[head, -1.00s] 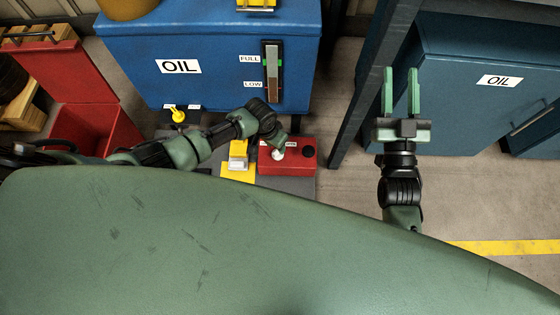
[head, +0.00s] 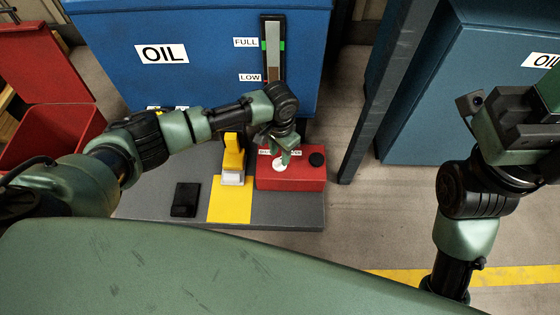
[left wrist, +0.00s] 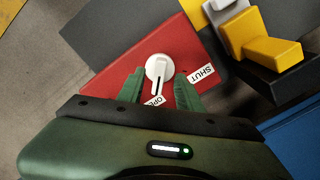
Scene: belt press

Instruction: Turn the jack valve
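The jack valve is a white knob (head: 281,165) on top of a red box (head: 290,178). In the left wrist view the white knob (left wrist: 159,68) has a dark slot on its lever, which points toward the OPEN label (left wrist: 155,101); the SHUT label (left wrist: 202,73) is to its right. My left gripper (left wrist: 159,76) is open, its green fingers on either side of the knob with gaps showing; contact is not visible. In the head view the left gripper (head: 284,157) points down over the knob. My right gripper (head: 545,95) is at the right edge, its fingertips cut off.
A yellow and white part (head: 233,160) stands beside the red box on a grey base (head: 290,210). A blue oil tank (head: 210,60) with a level gauge is behind. A dark post (head: 385,90) stands right of the box. Open floor lies between.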

